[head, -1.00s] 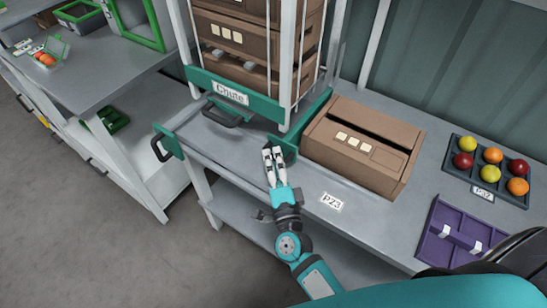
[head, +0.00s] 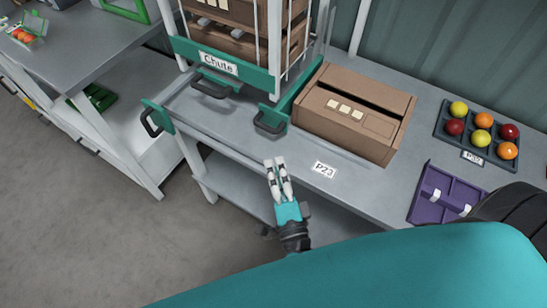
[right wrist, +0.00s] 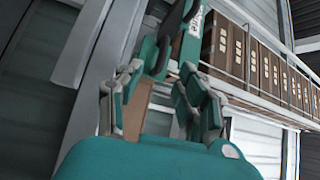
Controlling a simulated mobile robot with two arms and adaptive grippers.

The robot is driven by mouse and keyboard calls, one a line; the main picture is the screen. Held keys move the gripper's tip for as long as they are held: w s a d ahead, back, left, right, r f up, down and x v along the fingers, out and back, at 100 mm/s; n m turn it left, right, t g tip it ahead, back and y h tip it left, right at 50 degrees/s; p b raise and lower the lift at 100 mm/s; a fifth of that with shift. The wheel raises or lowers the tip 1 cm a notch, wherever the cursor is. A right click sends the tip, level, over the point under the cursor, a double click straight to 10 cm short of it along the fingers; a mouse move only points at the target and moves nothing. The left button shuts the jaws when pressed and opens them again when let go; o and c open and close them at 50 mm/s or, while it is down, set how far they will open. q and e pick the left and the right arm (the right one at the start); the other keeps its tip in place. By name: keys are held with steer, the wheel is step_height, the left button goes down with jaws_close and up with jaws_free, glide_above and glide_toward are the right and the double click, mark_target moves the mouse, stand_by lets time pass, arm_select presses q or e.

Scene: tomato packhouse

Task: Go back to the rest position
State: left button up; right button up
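My right gripper (head: 274,161) is in front of the bench's near edge in the head view. Its fingers point up the picture, below the black chute handle (head: 268,125) and apart from it. In the right wrist view the two fingers of this gripper (right wrist: 160,85) stand apart, with nothing held between them. My left gripper is in neither view.
The chute (head: 218,64) holds stacked cartons. A dark fruit tray (head: 446,137) and a purple tray (head: 423,206) lie at the right. Grey floor (head: 90,210) is clear at lower left.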

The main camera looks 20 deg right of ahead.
steer(key=s+f+n+g+y, duration=0.2)
steer(key=s+f+n+g, duration=0.15)
steer(key=f, duration=0.75)
steer(key=s+a+f+n+g+y, duration=0.1)
steer(key=s+f+n+g, duration=0.3)
steer(key=f, duration=0.6)
steer(key=s+f+n+g+y, duration=0.1)
steer(key=f+n+g+y, duration=0.1)
steer(key=f+n, duration=0.65)
steer(key=s+d+f+n+g+h, duration=0.1)
steer(key=s+d+f+g, duration=0.3)
steer(key=s+f, duration=0.5)
steer(key=s+d+f+n+g+h, duration=0.2)
steer(key=s+d+f+g, duration=0.3)
steer(key=s+f, duration=0.4)
steer(key=s+d+n, duration=0.1)
steer(key=s, duration=0.3)
steer(key=shift+s+d, duration=0.35)
steer(key=shift+s, duration=0.05)
